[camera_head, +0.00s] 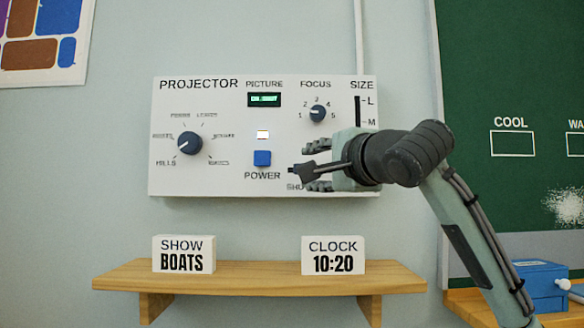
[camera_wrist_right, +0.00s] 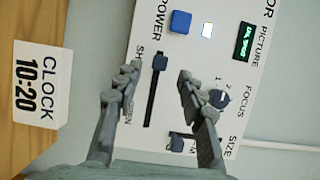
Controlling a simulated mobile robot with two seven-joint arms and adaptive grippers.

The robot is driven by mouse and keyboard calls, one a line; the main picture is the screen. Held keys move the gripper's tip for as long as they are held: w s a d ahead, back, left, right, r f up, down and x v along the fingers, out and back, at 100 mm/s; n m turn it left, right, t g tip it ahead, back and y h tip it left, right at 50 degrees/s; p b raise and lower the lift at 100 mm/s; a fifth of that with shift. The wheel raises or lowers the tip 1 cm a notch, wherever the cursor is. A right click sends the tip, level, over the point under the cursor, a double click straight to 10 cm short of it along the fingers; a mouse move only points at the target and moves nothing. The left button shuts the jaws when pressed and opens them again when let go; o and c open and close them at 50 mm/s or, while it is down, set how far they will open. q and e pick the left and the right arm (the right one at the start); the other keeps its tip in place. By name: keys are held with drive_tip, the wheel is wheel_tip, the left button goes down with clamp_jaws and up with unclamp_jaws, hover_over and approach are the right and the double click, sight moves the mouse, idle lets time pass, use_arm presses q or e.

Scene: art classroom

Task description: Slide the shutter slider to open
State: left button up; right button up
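The shutter slider (camera_wrist_right: 159,62) is a dark knob on a black slot in the white projector panel (camera_head: 215,110). In the right wrist view it sits at the slot's upper end, beside the letters "SH"; "OPEN", partly covered by a finger, is beside the lower end. My right gripper (camera_wrist_right: 160,73) is open, with one finger on each side of the knob and gaps showing between. My left gripper is not in view.
The panel also has a power button (camera_head: 262,158), picture knob (camera_head: 190,143), focus knob (camera_head: 317,113) and size slider (camera_wrist_right: 177,144). Below, a wooden shelf (camera_head: 235,276) holds a "SHOW BOATS" sign (camera_head: 184,254) and a "CLOCK 10:20" sign (camera_head: 333,255). A chalkboard (camera_head: 500,60) is at right.

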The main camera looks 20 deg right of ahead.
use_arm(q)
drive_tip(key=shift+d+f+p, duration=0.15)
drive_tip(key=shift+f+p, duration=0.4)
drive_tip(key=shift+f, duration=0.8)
use_arm(e)
drive_tip(key=shift+w+a, duration=0.15)
drive_tip(key=shift+w, duration=1.55)
drive_tip(key=shift+w+a, duration=0.15)
drive_tip(key=shift+w, duration=1.5)
clamp_jaws()
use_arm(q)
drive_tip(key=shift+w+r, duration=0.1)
